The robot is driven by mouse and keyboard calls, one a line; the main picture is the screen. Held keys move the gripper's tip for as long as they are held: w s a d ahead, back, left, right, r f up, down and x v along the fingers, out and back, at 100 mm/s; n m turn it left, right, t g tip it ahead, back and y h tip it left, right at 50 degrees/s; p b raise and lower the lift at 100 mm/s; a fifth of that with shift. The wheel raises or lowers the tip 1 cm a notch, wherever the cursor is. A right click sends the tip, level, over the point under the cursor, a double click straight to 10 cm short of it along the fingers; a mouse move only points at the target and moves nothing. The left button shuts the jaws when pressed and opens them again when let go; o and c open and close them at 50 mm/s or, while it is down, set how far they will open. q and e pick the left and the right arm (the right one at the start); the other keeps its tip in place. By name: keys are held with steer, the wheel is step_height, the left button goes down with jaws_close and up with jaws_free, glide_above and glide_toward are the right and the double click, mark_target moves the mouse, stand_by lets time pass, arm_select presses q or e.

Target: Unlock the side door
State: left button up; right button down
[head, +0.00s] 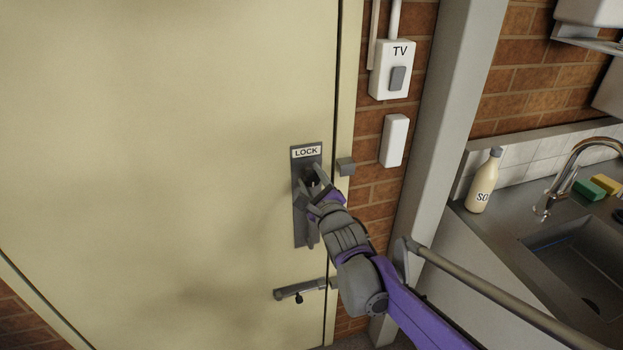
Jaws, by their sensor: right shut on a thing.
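The side door (165,150) is a pale cream door that fills the left half of the head view and looks closed. A grey lock plate (298,222) marked "LOCK" is mounted near its right edge. My right gripper (309,184) is at the upper part of this plate, shut on the lock's dark turning piece, which the fingers mostly hide. I cannot tell which way that piece is turned. My left gripper is not in view.
A brick wall right of the door carries a white switch box (391,70) marked "TV" and a small white box (394,140). A grey post (443,110) stands beside them. At the right are a sink (580,260), a tap (570,170), a soap bottle (482,185) and sponges (590,191).

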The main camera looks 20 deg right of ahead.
steer(key=shift+c, duration=1.4)
jaws_free()
steer(key=s, duration=1)
steer(key=shift+s+d, duration=0.2)
steer(key=shift+s, duration=0.2)
